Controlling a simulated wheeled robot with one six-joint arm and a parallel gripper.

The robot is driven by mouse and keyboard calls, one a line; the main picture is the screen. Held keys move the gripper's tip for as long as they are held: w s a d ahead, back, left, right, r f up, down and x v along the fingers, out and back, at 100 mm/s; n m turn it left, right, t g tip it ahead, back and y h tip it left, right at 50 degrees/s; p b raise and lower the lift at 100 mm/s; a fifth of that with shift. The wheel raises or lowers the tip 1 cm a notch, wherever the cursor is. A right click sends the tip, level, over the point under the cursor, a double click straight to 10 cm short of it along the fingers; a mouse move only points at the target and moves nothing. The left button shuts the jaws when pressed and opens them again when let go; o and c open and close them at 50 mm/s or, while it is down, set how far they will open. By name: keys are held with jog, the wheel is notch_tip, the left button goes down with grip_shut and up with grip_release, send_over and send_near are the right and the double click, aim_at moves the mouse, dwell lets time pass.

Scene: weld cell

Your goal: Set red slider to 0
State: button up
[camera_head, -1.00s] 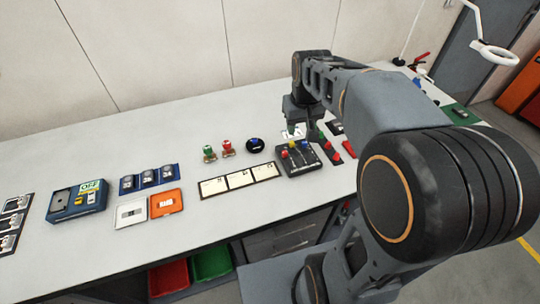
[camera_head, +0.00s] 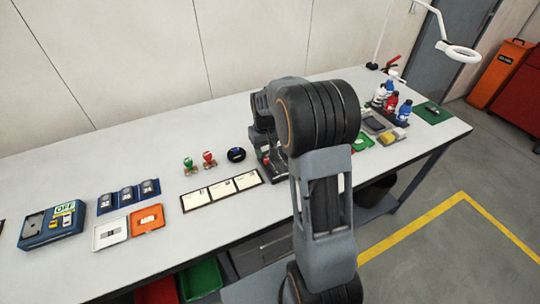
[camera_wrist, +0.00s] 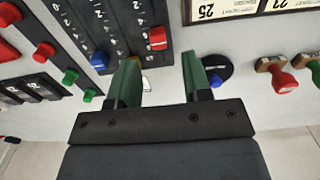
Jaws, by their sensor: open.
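In the wrist view, a dark slider panel (camera_wrist: 124,20) with white scale marks lies at the top centre-left. Its red slider knob (camera_wrist: 157,38) stands near the panel's right edge, just beyond the gap between my fingertips. A blue knob (camera_wrist: 99,62) is on the same panel, left of my left finger. A bit of yellow shows behind that finger, mostly hidden. My gripper (camera_wrist: 162,62) is open and empty, with two green fingers apart. I cannot tell which number the red knob stands at. In the head view my arm hides most of the panel and the gripper.
A round black base with a blue top (camera_wrist: 217,72) sits close by my right finger. Red (camera_wrist: 282,77) and green stamps stand farther right. A panel with red and green knobs (camera_wrist: 45,50) lies left. White cards (camera_head: 222,189) and trays (camera_head: 146,219) lie on the table, bottles (camera_head: 404,112) at right.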

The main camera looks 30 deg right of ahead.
aim_at(266, 158)
jog(key=shift+f, duration=2.2)
grip_shut()
